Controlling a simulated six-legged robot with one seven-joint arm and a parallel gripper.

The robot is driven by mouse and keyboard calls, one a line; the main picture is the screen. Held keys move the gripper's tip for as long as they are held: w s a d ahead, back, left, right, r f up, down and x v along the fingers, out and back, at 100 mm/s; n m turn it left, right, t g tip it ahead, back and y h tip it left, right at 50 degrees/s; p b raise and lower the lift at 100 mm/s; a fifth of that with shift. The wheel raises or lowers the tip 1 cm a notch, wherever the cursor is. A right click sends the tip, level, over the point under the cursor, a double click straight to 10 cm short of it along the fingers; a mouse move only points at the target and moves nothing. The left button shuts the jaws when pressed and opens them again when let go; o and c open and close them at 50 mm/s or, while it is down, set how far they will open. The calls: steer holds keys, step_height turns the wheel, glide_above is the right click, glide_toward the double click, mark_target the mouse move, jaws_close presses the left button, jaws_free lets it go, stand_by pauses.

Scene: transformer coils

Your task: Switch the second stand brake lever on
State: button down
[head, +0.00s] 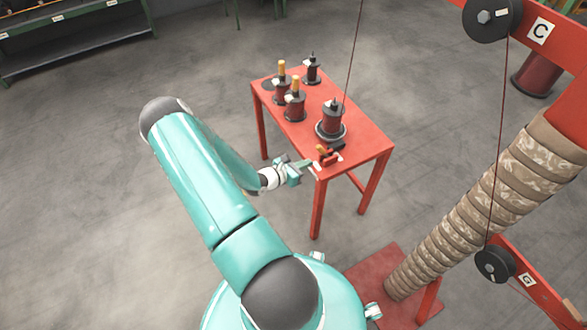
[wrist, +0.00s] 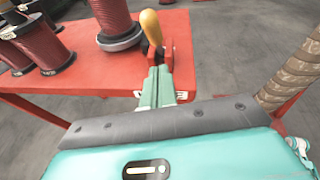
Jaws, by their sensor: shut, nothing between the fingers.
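A lever with a rounded yellow-orange handle (wrist: 151,26) stands on the near edge of the red table in the wrist view. It rises from a red bracket (wrist: 168,54) with a dark part beside it. In the head view the bracket (head: 329,157) sits at the table's near corner. My gripper (wrist: 158,72) is shut and empty, with its fingertips just in front of the lever's base. I cannot tell whether they touch it. In the head view my gripper (head: 305,165) is at the table's near left edge, beside the bracket.
The red table (head: 359,146) carries several dark red coils; the nearest coil (head: 331,118) stands on a round base just behind the lever. A large wrapped coil (head: 470,205) on a red frame rises at the right. A green shelf (head: 75,45) is far left. The floor left of the table is clear.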

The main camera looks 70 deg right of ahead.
mark_target(323, 152)
steer(key=shift+s+d+r, duration=0.35)
steer(key=shift+d+r, duration=0.15)
steer(key=shift+d, duration=0.15)
steer(key=shift+s+d+r, duration=0.3)
steer(key=shift+d+r, duration=0.15)
steer(key=shift+d, duration=0.2)
